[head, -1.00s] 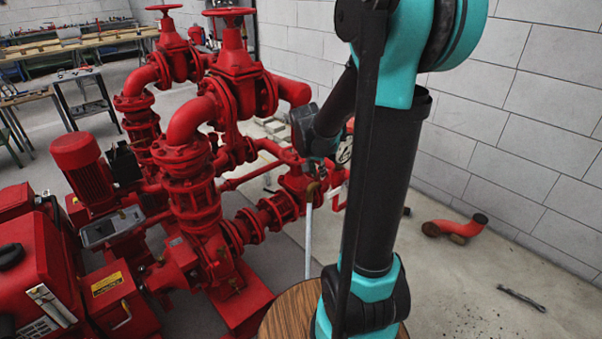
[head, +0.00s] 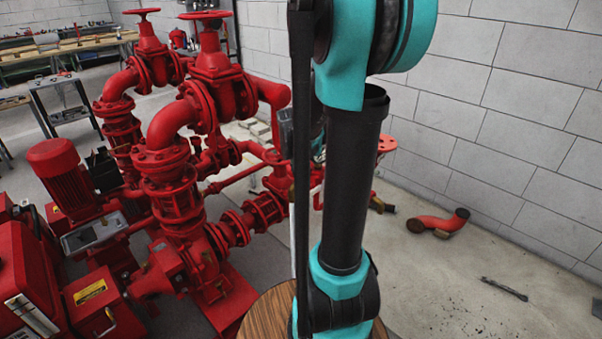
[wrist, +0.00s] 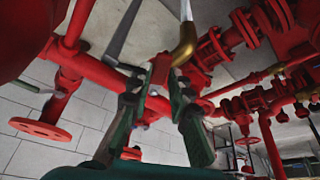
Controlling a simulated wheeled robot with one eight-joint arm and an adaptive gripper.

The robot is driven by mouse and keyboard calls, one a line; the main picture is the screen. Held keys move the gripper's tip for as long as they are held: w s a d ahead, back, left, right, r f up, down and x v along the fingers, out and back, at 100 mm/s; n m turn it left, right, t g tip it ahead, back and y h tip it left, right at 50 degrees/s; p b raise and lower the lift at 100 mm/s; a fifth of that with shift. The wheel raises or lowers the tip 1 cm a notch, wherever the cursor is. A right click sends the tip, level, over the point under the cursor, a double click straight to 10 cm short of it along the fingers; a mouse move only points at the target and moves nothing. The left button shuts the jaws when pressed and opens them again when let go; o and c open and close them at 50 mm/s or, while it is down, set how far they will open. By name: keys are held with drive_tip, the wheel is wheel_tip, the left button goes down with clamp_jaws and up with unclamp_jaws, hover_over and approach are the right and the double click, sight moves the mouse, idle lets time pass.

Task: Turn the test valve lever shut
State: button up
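In the wrist view my gripper (wrist: 155,88) reaches up from the bottom edge, its two dark green fingers apart with a gap between them. A small reddish piece (wrist: 160,69), possibly the test valve lever, shows at the fingertips. I cannot tell whether they touch it. Just right of the tips is a brass elbow (wrist: 185,46) with a pale pipe (wrist: 186,10) running up out of the picture. In the head view my arm hides the gripper and most of the test valve area.
Red pump piping (head: 175,175) fills the left of the head view. A loose red pipe bend (head: 440,224) lies on the floor to the right, near the block wall.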

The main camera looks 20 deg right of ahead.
sight(302, 178)
drive_tip(key=o, duration=0.3)
wheel_tip(302, 178, up, 10)
idle(0.7)
